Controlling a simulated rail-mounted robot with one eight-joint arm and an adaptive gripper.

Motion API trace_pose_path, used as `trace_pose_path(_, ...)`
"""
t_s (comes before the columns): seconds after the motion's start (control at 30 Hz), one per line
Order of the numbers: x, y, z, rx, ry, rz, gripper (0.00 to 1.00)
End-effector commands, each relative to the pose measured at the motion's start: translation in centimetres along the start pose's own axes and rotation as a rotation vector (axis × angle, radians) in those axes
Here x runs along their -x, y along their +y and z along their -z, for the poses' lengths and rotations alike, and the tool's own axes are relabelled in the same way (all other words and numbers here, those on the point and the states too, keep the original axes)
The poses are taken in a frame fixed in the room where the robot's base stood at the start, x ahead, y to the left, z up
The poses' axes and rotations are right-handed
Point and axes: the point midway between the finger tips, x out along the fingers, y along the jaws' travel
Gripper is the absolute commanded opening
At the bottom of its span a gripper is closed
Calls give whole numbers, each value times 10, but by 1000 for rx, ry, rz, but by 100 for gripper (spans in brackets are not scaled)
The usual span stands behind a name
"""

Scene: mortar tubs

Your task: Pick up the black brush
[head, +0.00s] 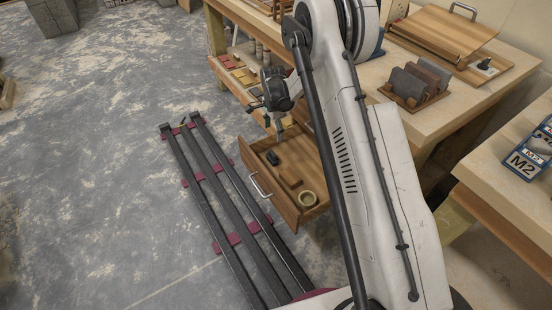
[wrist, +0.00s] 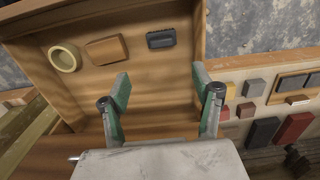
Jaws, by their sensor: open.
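The black brush (wrist: 161,38) is a small dark block lying on the floor of the open wooden drawer (wrist: 190,12) in the wrist view. In the head view the brush (head: 272,158) lies near the drawer's left end. My gripper (wrist: 160,84) is open and empty, its two green-padded fingers spread wide. The brush shows beyond the fingertips, roughly centred between them, and is not touched. In the head view my gripper (head: 279,128) points down over the drawer's far left part. How high it is above the drawer floor I cannot tell.
A wooden block (wrist: 106,50) and a pale ring-shaped roll (wrist: 65,57) share the drawer. Drawer walls surround the brush. A shelf with several coloured blocks (wrist: 293,127) lies right in the wrist view. The workbench (head: 400,75) stands above; dark rails (head: 215,185) run along the floor.

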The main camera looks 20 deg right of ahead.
Motion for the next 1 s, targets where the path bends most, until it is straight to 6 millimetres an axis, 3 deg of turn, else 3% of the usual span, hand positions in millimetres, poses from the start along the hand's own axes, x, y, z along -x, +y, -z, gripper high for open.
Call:
trace_pose_path(0.5,-78,0,0,-7,-1,-3,62)
trace_pose_path(0.87,-99,-1,-2,-6,-1,-3,62)
trace_pose_path(1.0,-118,-3,-4,-6,-1,-3,62)
